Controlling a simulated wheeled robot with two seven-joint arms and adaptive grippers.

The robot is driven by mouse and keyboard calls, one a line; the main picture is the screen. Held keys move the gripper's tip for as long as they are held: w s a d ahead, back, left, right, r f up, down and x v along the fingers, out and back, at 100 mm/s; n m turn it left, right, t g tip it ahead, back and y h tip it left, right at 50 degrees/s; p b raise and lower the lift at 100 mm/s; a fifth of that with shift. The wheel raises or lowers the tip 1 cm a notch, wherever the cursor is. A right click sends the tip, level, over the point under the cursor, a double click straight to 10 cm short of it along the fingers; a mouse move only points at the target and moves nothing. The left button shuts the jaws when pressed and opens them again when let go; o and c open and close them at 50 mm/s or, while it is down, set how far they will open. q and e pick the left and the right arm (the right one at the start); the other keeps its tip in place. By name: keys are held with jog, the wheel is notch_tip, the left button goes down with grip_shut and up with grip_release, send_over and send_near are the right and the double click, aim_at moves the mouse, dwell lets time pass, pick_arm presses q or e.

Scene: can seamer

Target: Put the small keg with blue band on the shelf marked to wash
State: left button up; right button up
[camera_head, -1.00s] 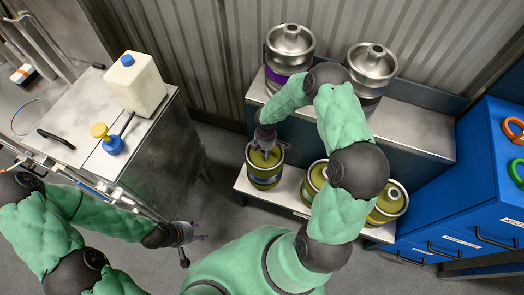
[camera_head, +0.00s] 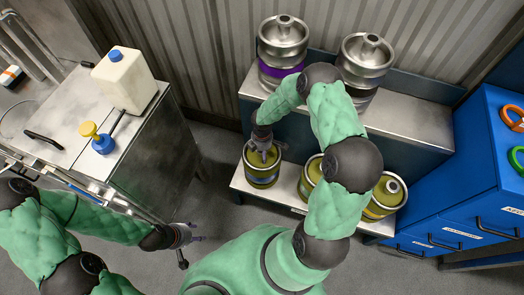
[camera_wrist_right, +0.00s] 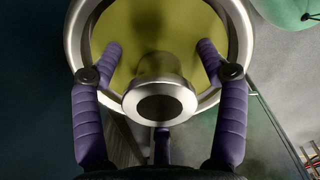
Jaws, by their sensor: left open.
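A small olive-topped keg (camera_head: 262,172) with a bluish-grey band, its colour hard to make out, stands upright at the left end of the lower shelf (camera_head: 287,196). My right gripper (camera_head: 264,152) is just above it. In the right wrist view my right gripper's purple fingers (camera_wrist_right: 160,60) are spread on both sides of the keg's neck (camera_wrist_right: 160,98), with gaps visible. My left gripper (camera_head: 192,236) is open and empty, low beside the left worktable. No "to wash" mark is legible on the shelves.
Two steel kegs stand on the upper shelf (camera_head: 420,125), one with a purple band (camera_head: 278,72). Two more kegs stand on the lower shelf, partly behind my right arm. A blue cabinet (camera_head: 490,180) stands right. A white jug (camera_head: 124,80) stands on the left worktable (camera_head: 60,110).

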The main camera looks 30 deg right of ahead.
jog(key=shift+r, duration=0.1)
notch_tip(320, 180, up, 11)
jog(key=p, duration=0.5)
jog(key=shift+a+r+p, duration=0.1)
jog(key=shift+r+p, duration=0.3)
jog(key=shift+r, duration=0.05)
jog(key=s+a+f+m+y, duration=0.2)
jog(key=s+a+f+m, duration=0.1)
jog(key=s+a+m, duration=0.5)
jog(key=s+a+f+m+y, duration=0.2)
jog(key=s+a+f+m, duration=0.1)
jog(key=s+a+m, duration=0.5)
jog(key=a, duration=0.3)
jog(key=shift+s+f, duration=0.25)
jog(key=shift+s, duration=0.15)
jog(key=shift+a, duration=0.1)
